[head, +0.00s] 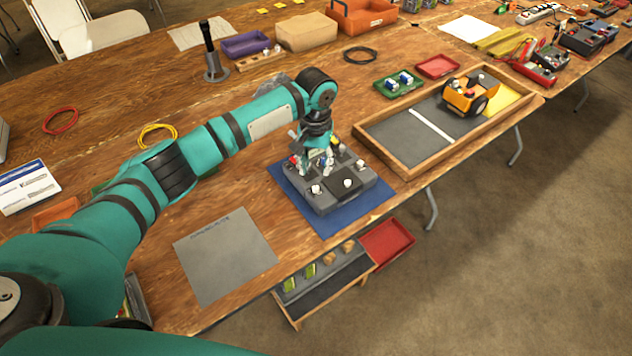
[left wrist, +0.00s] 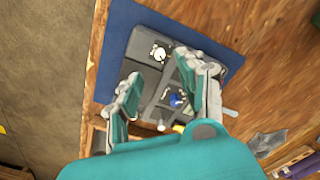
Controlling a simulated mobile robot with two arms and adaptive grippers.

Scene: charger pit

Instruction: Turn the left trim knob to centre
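A dark grey control box (head: 330,198) with several white-capped knobs and small coloured parts lies on a blue mat (head: 289,196). One white-capped knob (head: 316,189) is at its near left and another knob (head: 347,183) is at its near middle. My left gripper (head: 315,170) points down over the far left part of the box and hides some of it. In the left wrist view its fingers (left wrist: 158,66) are spread apart, with a white knob (left wrist: 160,53) beyond the tips and a blue part (left wrist: 176,101) between the fingers. I cannot tell whether they touch anything.
A wooden-framed tray (head: 405,172) with a yellow toy vehicle (head: 466,96) stands right of the mat. A grey sheet (head: 225,255) lies left of it. A shelf with bins (head: 325,285) sits below the table edge. Cable coils (head: 158,136) lie behind my arm.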

